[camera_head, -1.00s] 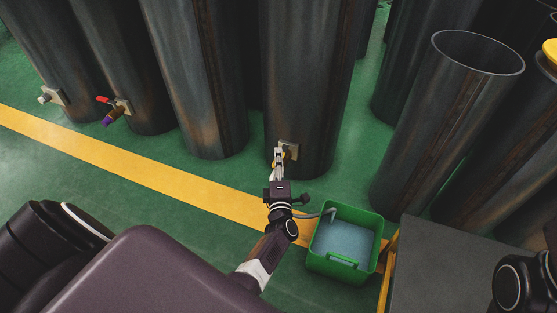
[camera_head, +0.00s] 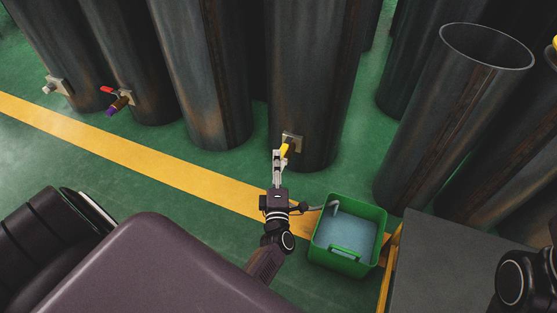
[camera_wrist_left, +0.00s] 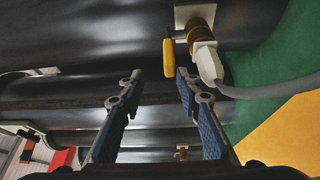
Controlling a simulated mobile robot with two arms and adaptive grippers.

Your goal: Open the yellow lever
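The yellow lever (camera_head: 284,150) is on a valve low on the front of the middle dark cylinder (camera_head: 312,70). In the left wrist view the lever (camera_wrist_left: 168,60) lies beside the brass valve body (camera_wrist_left: 201,36), roughly along it. A pale fitting (camera_wrist_left: 208,63) with a grey hose (camera_wrist_left: 270,89) is joined to the valve. My left gripper (camera_head: 278,155) is just in front of the lever. In the wrist view its fingers (camera_wrist_left: 159,77) are apart and empty, with the lever just past the tips, nearer the right finger. My right gripper is not in view.
A green bin (camera_head: 347,237) with bluish contents stands on the floor right of my left arm, with the hose end over it. A red-handled valve (camera_head: 117,97) is on a cylinder to the left. A grey platform (camera_head: 445,270) is at lower right.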

